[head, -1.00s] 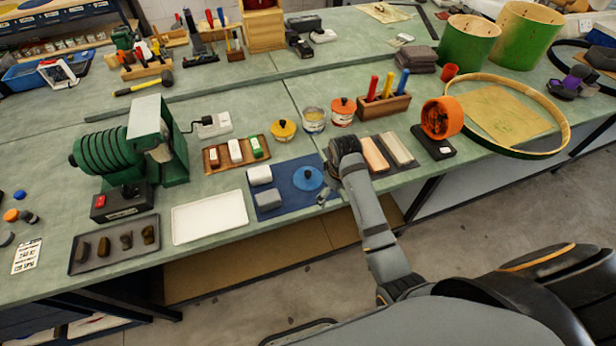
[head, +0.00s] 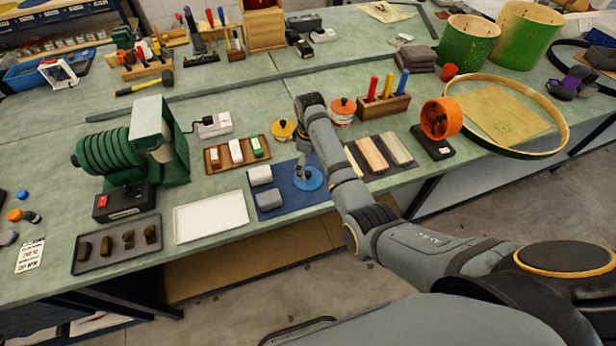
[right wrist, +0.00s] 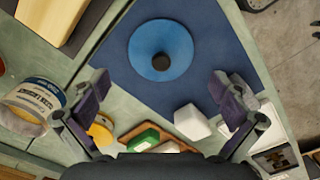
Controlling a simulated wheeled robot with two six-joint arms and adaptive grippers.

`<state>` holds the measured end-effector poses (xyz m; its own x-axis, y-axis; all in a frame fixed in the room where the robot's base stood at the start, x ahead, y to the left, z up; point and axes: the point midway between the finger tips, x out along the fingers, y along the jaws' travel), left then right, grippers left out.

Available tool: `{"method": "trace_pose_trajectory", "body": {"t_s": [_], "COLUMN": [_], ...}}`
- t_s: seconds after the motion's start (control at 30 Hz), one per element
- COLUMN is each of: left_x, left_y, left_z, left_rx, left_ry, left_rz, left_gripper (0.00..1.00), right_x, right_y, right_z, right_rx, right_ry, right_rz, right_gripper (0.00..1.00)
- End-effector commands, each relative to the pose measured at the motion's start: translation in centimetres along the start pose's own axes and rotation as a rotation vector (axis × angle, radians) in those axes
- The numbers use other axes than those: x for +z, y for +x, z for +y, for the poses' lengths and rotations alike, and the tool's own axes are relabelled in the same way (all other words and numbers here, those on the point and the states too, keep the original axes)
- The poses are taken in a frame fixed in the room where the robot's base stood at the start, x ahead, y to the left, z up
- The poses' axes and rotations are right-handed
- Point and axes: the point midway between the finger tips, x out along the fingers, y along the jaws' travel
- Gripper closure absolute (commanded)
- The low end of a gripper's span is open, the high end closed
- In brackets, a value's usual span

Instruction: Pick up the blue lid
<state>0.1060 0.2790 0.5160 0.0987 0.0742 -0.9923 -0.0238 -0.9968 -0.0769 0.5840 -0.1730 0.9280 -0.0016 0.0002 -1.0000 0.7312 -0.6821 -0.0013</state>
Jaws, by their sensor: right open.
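The blue lid (head: 308,179) is a round disc with a dark knob, lying on a dark blue mat (head: 272,211) on the bench. In the right wrist view the lid (right wrist: 160,48) lies ahead of my right gripper, near the middle between the fingers. My right gripper (head: 303,162) is above the lid in the head view and partly covers it. In the right wrist view the fingers of my right gripper (right wrist: 160,95) are spread wide with nothing between them. My left gripper is not in view.
A white tray (head: 211,217) stands to the left. Wooden bars on a dark tray (head: 372,154) lie to the right. A yellow-lidded pot (head: 282,130) and an orange-lidded pot (head: 342,110) stand behind.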

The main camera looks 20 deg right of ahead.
Motion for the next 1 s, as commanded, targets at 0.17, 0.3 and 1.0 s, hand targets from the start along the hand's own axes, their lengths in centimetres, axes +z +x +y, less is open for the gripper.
{"method": "trace_pose_trajectory", "body": {"t_s": [0.17,0.3,1.0], "left_x": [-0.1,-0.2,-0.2], "left_y": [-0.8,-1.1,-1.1], "left_z": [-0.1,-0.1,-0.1], "left_rx": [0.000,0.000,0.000], "left_ry": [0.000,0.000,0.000], "left_rz": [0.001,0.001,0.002], "left_gripper": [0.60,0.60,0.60], "right_x": [-0.2,-0.5,-0.5], "right_y": [1.4,4.0,5.2], "right_z": [-0.1,-0.1,-0.1], "right_rx": [-0.003,-0.001,0.000], "right_ry": [0.000,0.000,0.001], "right_rz": [-0.003,-0.002,0.000], "right_gripper": [0.00,0.00,0.49]}}
